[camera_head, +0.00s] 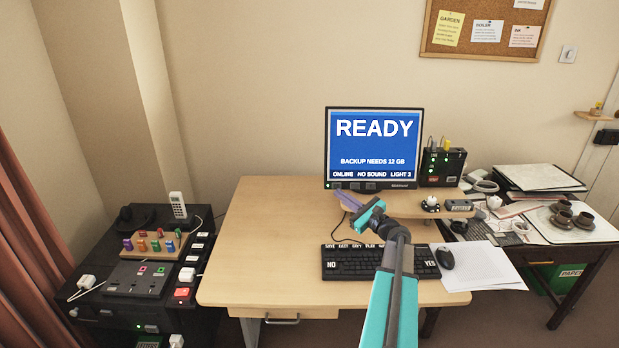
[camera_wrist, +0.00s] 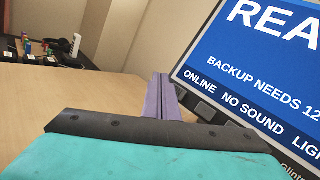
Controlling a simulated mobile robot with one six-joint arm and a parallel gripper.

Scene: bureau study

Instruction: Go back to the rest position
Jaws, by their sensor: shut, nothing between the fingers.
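My gripper (camera_head: 347,199) is at the end of my teal and grey arm, which reaches forward over the desk. Its purple fingers are together and empty, just in front of the monitor's lower left edge. In the wrist view the fingers (camera_wrist: 162,98) show shut beside the monitor's bottom bezel; I cannot tell whether they touch it. The monitor (camera_head: 374,148) shows READY in white on blue, with "BACKUP NEEDS 12 GB" and "ONLINE NO SOUND LIGHT 3". It also fills the right of the wrist view (camera_wrist: 262,75).
The keyboard (camera_head: 350,263) lies under my arm, with a mouse (camera_head: 445,258) and papers (camera_head: 478,268) to its right. A black box (camera_head: 442,167) stands right of the monitor. A side table with cups (camera_head: 563,217) is at right, a black cabinet (camera_head: 95,255) at left. The desk's left half (camera_head: 265,235) is clear.

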